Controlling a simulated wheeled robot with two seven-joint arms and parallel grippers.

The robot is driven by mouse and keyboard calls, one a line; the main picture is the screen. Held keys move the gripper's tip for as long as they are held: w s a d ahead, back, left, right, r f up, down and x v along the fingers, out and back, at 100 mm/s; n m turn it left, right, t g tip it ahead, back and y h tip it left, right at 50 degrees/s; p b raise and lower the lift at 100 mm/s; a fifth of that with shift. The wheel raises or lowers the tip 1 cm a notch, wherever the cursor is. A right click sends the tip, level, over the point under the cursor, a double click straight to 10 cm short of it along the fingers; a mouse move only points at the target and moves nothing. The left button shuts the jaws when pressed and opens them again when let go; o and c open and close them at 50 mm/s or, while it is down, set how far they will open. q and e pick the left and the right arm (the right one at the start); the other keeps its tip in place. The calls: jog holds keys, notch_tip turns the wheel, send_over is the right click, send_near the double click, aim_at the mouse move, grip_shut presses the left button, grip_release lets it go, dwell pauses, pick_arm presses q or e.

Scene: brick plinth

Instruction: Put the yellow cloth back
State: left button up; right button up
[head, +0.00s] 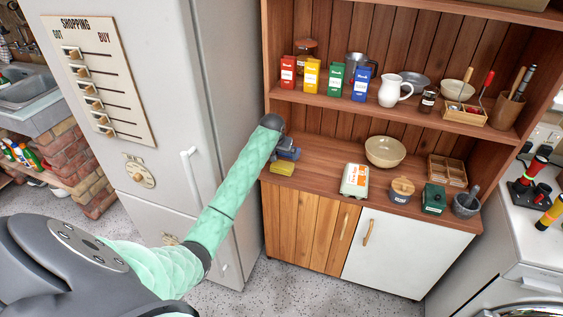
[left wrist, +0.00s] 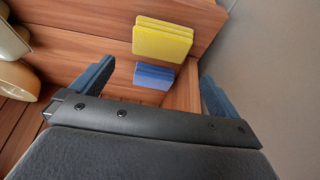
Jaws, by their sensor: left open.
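The yellow cloth (head: 282,168) lies folded flat on the wooden counter of the dresser, near its left front corner. In the left wrist view the yellow cloth (left wrist: 162,40) is a layered block just beyond the fingertips, apart from them. A folded blue cloth (left wrist: 153,76) lies beside it, between my fingers in that picture. My left gripper (head: 287,153) is above the left end of the counter. In the left wrist view my left gripper (left wrist: 153,84) has its fingers wide apart with nothing held. In the head view it hides most of the blue cloth. My right gripper is not in view.
The white fridge (head: 130,130) stands close to the left of the arm. On the counter are a cream bowl (head: 385,151), an egg carton (head: 355,180), a wooden divided box (head: 447,170) and jars. Colored cartons (head: 312,75) stand on the shelf above.

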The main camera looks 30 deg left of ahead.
pick_arm(q)
jog(key=s+d+f+m+t+h, duration=0.1)
jog(key=s+d+f+m, duration=0.1)
jog(key=s+d+f, duration=0.65)
jog(key=s+d+f+m+t, duration=0.1)
jog(key=s+d+f, duration=0.45)
jog(key=d, duration=0.55)
jog(key=s+d+f+m+g, duration=0.1)
jog(key=s+d+f, duration=0.2)
jog(key=s+f, duration=0.65)
jog(key=s+d+f+g, duration=0.1)
jog(key=s+d+f, duration=0.2)
jog(key=s+f, duration=0.65)
jog(key=s+d+f+g, duration=0.1)
jog(key=s+d+f, duration=0.2)
jog(key=s+f, duration=0.7)
jog(key=s+d+f+m+g, duration=0.1)
jog(key=s+d+f, duration=0.2)
jog(key=s+f, duration=0.7)
jog(key=shift+s+d+f+g+h, duration=0.15)
jog(key=shift+s+d+g+h, duration=0.15)
jog(key=shift+s, duration=0.8)
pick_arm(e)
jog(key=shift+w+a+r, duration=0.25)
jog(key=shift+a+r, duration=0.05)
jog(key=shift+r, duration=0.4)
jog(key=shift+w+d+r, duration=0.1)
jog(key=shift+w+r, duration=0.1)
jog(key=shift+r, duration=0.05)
